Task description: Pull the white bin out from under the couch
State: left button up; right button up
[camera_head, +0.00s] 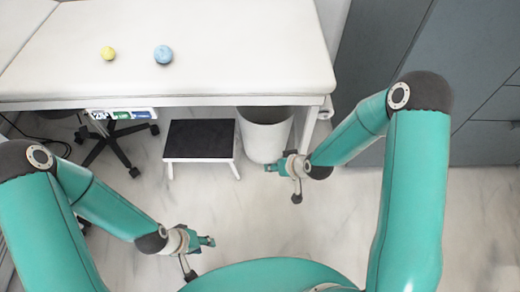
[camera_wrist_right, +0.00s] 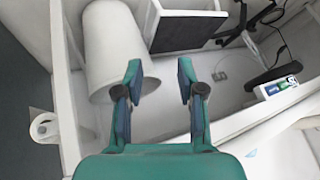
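The white bin (camera_head: 264,137) stands upright on the floor under the right end of the couch (camera_head: 210,60), its top partly hidden by the couch edge. My right gripper (camera_head: 281,184) is open and empty, just in front of the bin's lower right side. In the right wrist view, the bin (camera_wrist_right: 112,45) shows at upper left, and the open fingers (camera_wrist_right: 159,75) have no bin wall clearly between them. The left finger overlaps the bin in the picture; I cannot tell if it touches. My left gripper (camera_head: 200,258) is open and empty, low over clear floor.
A black-topped white step stool (camera_head: 200,139) stands just left of the bin. A couch leg (camera_head: 309,128) is close on the bin's right. A wheeled base (camera_head: 112,145) is further left. Yellow (camera_head: 108,53) and blue (camera_head: 163,54) balls lie on the couch. Floor in front is clear.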

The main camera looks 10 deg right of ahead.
pick_arm(q)
notch_tip(320, 180, down, 26)
jog(key=b, duration=2.2)
jog(key=shift+r, duration=0.2)
pick_arm(e)
jog(key=w+f+n+t, duration=0.2)
jog(key=w+f+t, duration=0.1)
jog(key=w, duration=0.6)
jog(key=w+f+n+t, duration=0.1)
jog(key=w+f+t, duration=0.2)
jog(key=w, duration=0.6)
jog(key=shift+w+a+f+n+t+y, duration=0.2)
jog(key=shift+f+n+t+y, duration=0.1)
jog(key=shift+f+n+y, duration=0.15)
jog(key=shift+f, duration=0.15)
